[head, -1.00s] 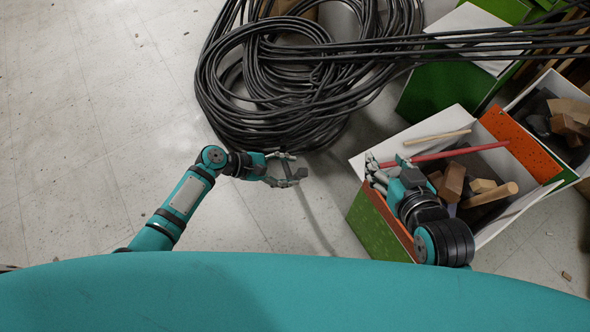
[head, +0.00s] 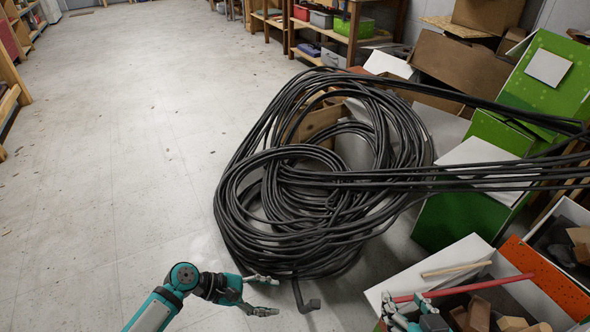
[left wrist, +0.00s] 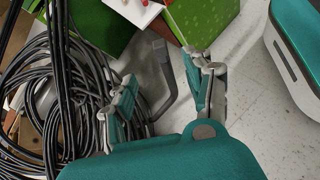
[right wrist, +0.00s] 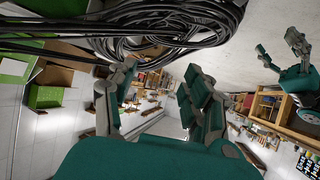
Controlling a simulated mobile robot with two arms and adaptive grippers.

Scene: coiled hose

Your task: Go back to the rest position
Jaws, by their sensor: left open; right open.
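A large black coiled hose (head: 235,205) lies on the floor in the head view, also seen in the left wrist view (left wrist: 40,120) and at the top of the right wrist view (right wrist: 215,20). Its bent free end (head: 306,303) points toward the bottom. My left gripper (head: 276,296) is open and empty just left of that end, apart from it in the head view. In the left wrist view the end (left wrist: 163,75) shows between the spread fingers. My right gripper (head: 406,308) is open at the near left corner of a box, partly cut off. Its spread fingers show in the right wrist view (right wrist: 150,95).
The open box (head: 462,252) holds wooden blocks and a red stick (head: 465,281) close to my right gripper. Green and white boxes (head: 470,215) stand along the right. Shelves (head: 345,45) stand at the back. The floor (head: 110,170) on the left is clear.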

